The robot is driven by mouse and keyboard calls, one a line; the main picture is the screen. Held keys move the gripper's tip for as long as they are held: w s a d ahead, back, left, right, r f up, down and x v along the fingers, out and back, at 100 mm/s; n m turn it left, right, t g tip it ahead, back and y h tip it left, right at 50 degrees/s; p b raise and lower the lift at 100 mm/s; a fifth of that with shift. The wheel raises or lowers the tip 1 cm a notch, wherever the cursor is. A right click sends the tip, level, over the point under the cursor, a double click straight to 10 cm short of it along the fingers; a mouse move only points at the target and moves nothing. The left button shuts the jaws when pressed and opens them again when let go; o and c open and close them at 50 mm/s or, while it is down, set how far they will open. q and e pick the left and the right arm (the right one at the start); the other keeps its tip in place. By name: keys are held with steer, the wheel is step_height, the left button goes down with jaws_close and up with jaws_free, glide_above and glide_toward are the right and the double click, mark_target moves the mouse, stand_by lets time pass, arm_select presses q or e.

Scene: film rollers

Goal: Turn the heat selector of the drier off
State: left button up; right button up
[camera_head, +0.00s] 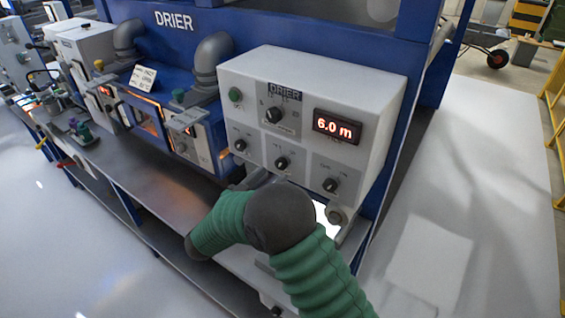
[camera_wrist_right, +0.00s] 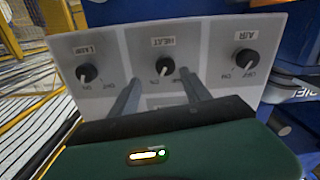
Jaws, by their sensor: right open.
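The heat selector is a round black knob in the middle of the lower row on the white drier control box. It shows in the head view (camera_head: 281,162) and under the HEAT label in the right wrist view (camera_wrist_right: 165,67). Its pointer setting is too small to read surely. My right gripper (camera_wrist_right: 159,78) is open and empty. Its two grey fingers reach toward the panel on either side of the heat knob, and contact cannot be made out. In the head view my green right arm hides part of the gripper (camera_head: 258,180). My left gripper is out of view.
The air knob (camera_wrist_right: 246,58) and lamp knob (camera_wrist_right: 86,73) flank the heat knob. Above are a larger selector (camera_head: 273,115), a green button (camera_head: 235,95) and a display (camera_head: 337,127) reading 6.0 m. A grey bench (camera_head: 180,205) runs left.

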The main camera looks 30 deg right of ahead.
mark_target(278, 166)
steer(key=w+d, duration=0.2)
steer(key=w, duration=0.1)
steer(key=shift+w+d+p, duration=0.15)
steer(key=shift+p, duration=0.25)
steer(key=d, duration=0.3)
steer(key=shift+d+f, duration=0.15)
steer(key=shift+f, duration=0.15)
steer(key=shift+s+d, duration=0.1)
steer(key=shift+s, duration=0.1)
steer(key=shift+c, duration=0.9)
steer(key=shift+a, duration=0.25)
steer(key=shift+c, duration=1.4)
steer(key=shift+w+a, duration=0.3)
steer(key=shift+a, duration=0.15)
steer(key=c, duration=0.5)
steer(key=shift+c, duration=1.1)
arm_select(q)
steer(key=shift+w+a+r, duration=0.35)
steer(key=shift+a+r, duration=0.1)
arm_select(e)
steer(key=shift+s+d, duration=0.15)
jaws_close()
